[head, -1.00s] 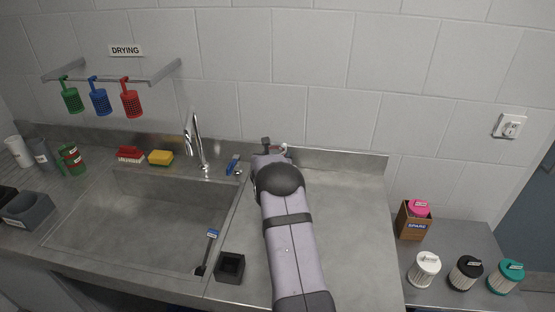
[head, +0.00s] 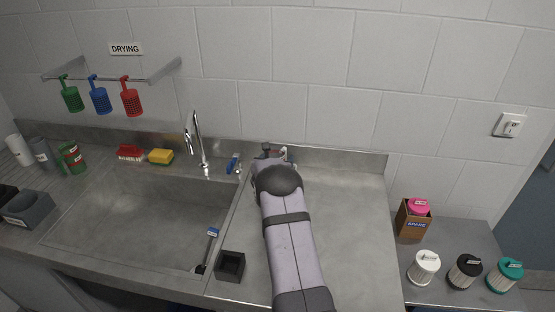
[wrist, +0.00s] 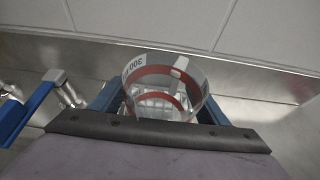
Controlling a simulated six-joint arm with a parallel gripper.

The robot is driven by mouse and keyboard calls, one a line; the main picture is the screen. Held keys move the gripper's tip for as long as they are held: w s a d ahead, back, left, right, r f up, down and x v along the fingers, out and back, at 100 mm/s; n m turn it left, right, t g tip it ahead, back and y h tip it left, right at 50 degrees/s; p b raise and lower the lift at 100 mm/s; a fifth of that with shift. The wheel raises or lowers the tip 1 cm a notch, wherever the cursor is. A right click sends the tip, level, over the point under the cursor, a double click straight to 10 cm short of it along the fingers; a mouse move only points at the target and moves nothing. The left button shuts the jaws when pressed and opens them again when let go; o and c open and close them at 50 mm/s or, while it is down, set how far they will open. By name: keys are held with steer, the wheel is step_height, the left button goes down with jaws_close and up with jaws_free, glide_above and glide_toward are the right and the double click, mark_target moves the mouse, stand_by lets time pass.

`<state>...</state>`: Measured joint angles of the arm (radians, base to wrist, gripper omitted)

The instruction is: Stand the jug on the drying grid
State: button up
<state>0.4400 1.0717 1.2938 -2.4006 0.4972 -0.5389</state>
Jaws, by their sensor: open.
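A clear jug with a red band and the printed number 300 (wrist: 190,75) stands between the two blue fingers of my gripper (wrist: 160,98) in the wrist view. My gripper is open, with one finger on each side of the jug; I cannot tell whether they touch it. In the head view my gripper (head: 267,152) is at the back of the counter by the wall, and my arm hides most of the jug and grid.
A blue-handled tap (wrist: 35,105) is close on the left in the wrist view. The sink (head: 140,225) with its faucet (head: 198,145) lies left of my arm. A black square holder (head: 231,265) stands near the front. The counter right of my arm (head: 350,220) is clear.

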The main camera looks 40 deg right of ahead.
steer(key=shift+r, duration=0.1)
steer(key=b+v, duration=0.3)
steer(key=v, duration=0.9)
steer(key=shift+b, duration=0.4)
